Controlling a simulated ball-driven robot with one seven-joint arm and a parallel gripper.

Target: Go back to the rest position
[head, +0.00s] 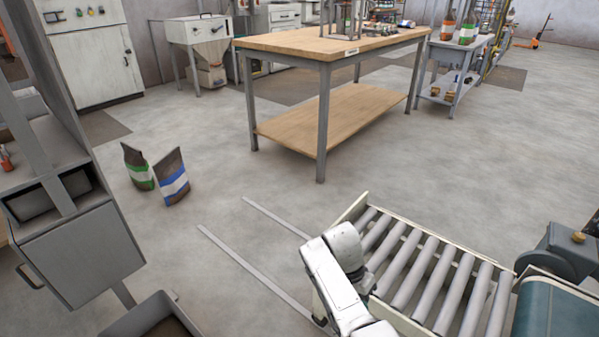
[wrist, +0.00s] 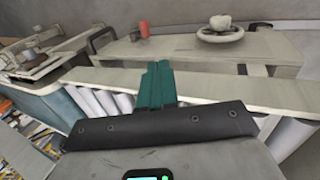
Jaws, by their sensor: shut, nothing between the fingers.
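My gripper (wrist: 155,80) shows in the wrist view with its teal fingers together and nothing between them. Its fingers point toward a pale rail (wrist: 230,88) that runs across the picture; I cannot tell whether they touch it. In the head view my white arm reaches up from the bottom edge, over the left side of the roller conveyor (head: 430,265). My fingers cannot be made out in the head view.
Two bags, one with a green band (head: 139,168) and one with a blue band (head: 171,180), stand on the floor at left. A wooden-topped workbench (head: 300,42) stands behind. A grey cabinet (head: 80,255) is at left. Open floor lies between bench and conveyor.

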